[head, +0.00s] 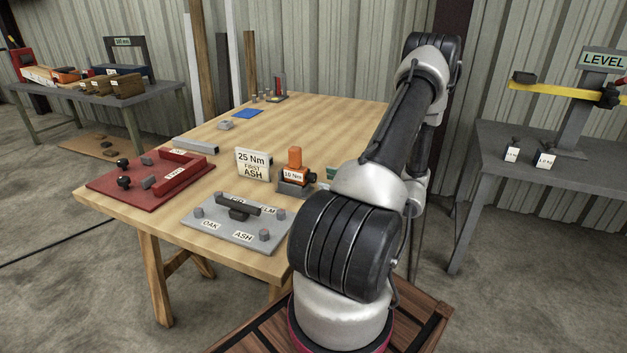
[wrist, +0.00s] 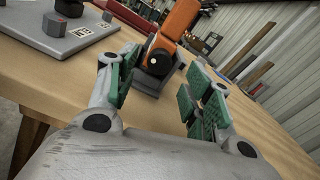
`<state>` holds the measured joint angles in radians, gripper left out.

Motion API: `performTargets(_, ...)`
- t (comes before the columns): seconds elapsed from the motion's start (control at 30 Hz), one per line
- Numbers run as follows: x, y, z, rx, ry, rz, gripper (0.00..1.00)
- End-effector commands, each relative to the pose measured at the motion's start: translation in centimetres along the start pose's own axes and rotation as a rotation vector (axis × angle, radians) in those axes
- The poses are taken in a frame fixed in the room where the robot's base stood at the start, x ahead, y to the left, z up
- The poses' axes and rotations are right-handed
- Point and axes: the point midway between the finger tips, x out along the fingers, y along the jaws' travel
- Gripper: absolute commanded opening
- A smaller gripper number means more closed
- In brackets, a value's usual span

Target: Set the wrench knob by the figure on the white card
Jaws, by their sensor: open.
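The white card (head: 253,163) stands on the wooden bench and reads "25 Nm FIRST ASH". Right of it, the orange wrench (head: 295,157) sits in a dark grey holder (head: 290,188), with a label reading "10 Nm". In the wrist view the orange wrench (wrist: 182,20) carries a black knob (wrist: 158,46) with a white dot, which faces me just beyond my fingertips. My gripper (wrist: 160,88) is open and empty, its green pads either side of the line to the knob and not touching it. In the head view my arm hides most of my gripper.
A grey plate (head: 222,233) with several bolts, a dark bar and labels including OAK and ASH lies in front. The bench's far middle (head: 330,115) is mostly clear. A grey table (head: 500,190) stands at right.

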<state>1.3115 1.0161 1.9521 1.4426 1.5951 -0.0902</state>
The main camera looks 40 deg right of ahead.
Motion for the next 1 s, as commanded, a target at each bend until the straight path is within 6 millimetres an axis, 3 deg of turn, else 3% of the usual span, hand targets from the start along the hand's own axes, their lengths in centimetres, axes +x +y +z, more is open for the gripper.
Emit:
performTargets(0.23,3.7,0.1,0.0,0.000,-0.001,0.004,0.51)
performTargets(0.6,4.5,0.1,0.0,0.000,0.001,0.002,0.51)
performTargets(0.87,4.5,0.1,0.0,0.000,0.001,0.002,0.05)
performTargets(1.0,4.5,0.1,0.0,0.002,0.001,0.002,0.04)
